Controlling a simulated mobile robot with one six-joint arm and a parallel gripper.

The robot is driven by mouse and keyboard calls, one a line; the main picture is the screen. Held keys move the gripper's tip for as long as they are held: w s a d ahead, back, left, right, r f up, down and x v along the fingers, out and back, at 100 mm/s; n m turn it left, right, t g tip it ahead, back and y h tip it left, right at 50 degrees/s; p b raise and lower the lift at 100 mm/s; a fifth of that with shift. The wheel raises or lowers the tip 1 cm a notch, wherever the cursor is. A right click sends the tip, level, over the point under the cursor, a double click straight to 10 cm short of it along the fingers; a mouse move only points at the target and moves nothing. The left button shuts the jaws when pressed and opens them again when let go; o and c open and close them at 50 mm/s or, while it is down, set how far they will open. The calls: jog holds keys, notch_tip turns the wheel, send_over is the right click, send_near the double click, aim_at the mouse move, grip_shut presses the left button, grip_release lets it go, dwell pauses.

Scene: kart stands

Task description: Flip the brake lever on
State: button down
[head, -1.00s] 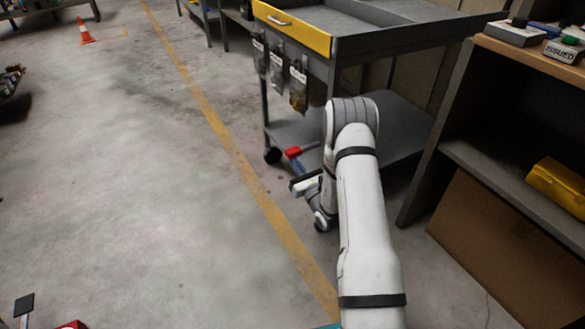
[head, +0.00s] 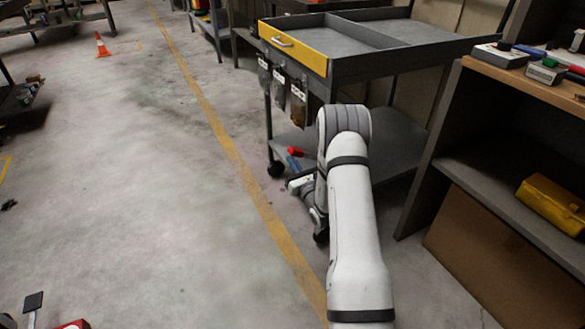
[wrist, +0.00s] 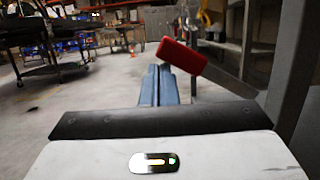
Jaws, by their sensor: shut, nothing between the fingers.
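The brake lever (wrist: 182,56) has a red grip and a grey bar. In the wrist view its grip is at the upper left and its bar slopes down to the right. In the head view its red end (head: 296,151) shows low beside the cart, left of my arm. My gripper (wrist: 166,70) is shut, its blue fingers together and empty. The fingertips are just left of and below the red grip; I cannot tell whether they touch it. In the head view my gripper (head: 293,163) is just below the red grip. The lever's pivot is hidden.
The grey cart (head: 395,72) with a yellow drawer front (head: 293,46) stands beyond my arm, with labelled bags (head: 298,100) hanging on its side. A shelf unit (head: 480,150) stands close on the right. The floor on the left is open, with an orange cone (head: 102,45) far off.

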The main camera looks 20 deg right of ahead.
jog(key=shift+d+r+p, duration=0.25)
jog(key=shift+d+r, duration=0.15)
jog(key=shift+r, duration=0.35)
jog(key=shift+d+r+p, duration=0.25)
jog(key=shift+d+r, duration=0.15)
jog(key=shift+r, duration=0.3)
jog(key=shift+w+d+r, duration=0.1)
jog(key=shift+d+r, duration=0.05)
jog(key=shift+r, duration=0.15)
jog(key=shift+a+f, duration=0.2)
jog(key=shift+f, duration=0.15)
send_near(296, 153)
jog(key=s+a+f, duration=0.1)
jog(key=s+a, duration=0.1)
jog(key=a, duration=0.2)
jog(key=shift+w+a+f+p, duration=0.2)
jog(key=shift+a+p, duration=0.05)
jog(key=shift+p, duration=0.1)
